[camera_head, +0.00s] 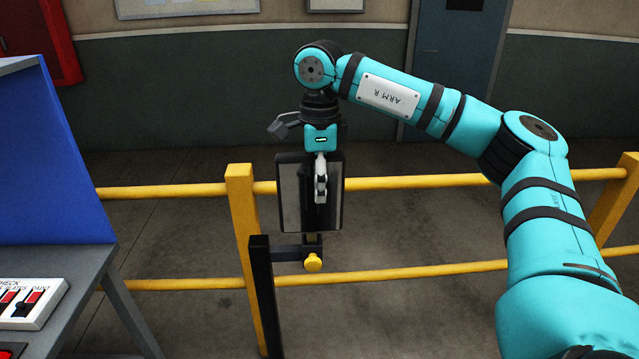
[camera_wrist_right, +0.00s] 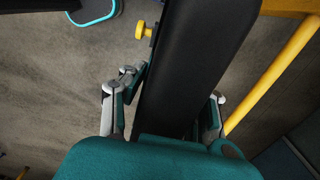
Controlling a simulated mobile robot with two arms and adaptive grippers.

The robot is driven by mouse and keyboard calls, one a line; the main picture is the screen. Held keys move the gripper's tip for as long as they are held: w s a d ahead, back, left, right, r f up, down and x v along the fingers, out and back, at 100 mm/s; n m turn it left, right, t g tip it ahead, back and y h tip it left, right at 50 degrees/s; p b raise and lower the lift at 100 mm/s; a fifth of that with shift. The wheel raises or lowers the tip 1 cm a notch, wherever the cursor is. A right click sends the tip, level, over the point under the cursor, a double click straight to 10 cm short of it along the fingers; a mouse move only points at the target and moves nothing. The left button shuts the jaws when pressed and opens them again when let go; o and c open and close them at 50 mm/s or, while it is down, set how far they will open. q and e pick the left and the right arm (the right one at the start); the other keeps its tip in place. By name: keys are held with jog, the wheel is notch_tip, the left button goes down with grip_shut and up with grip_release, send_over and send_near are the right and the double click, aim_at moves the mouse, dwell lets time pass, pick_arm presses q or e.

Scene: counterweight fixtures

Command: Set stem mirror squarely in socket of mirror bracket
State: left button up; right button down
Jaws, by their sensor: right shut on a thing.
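The stem mirror (camera_head: 294,200) is a rectangular mirror in a dark frame, roughly upright in the head view. My right gripper (camera_head: 321,190) is above and in front of it, shut on it; in the right wrist view its fingers (camera_wrist_right: 168,100) lie on both sides of the mirror's dark body (camera_wrist_right: 195,60). The mirror bracket (camera_head: 262,290) is a black post with a short side arm, a socket block (camera_head: 312,245) and a yellow knob (camera_head: 313,263). The mirror's lower edge is just above the socket block. I cannot tell whether the stem is inside it. My left gripper is out of view.
Yellow rails (camera_head: 420,182) and a yellow post (camera_head: 243,230) stand behind the bracket. At the left is a grey table (camera_head: 75,285) with a blue panel (camera_head: 45,165) and a white switch box (camera_head: 38,305). Open floor lies beyond the rails.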

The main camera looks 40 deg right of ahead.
jog(key=shift+f+b, duration=0.3)
jog(key=shift+f, duration=0.1)
dwell(0.5)
jog(key=c, duration=0.9)
grip_release()
notch_tip(320, 180, up, 12)
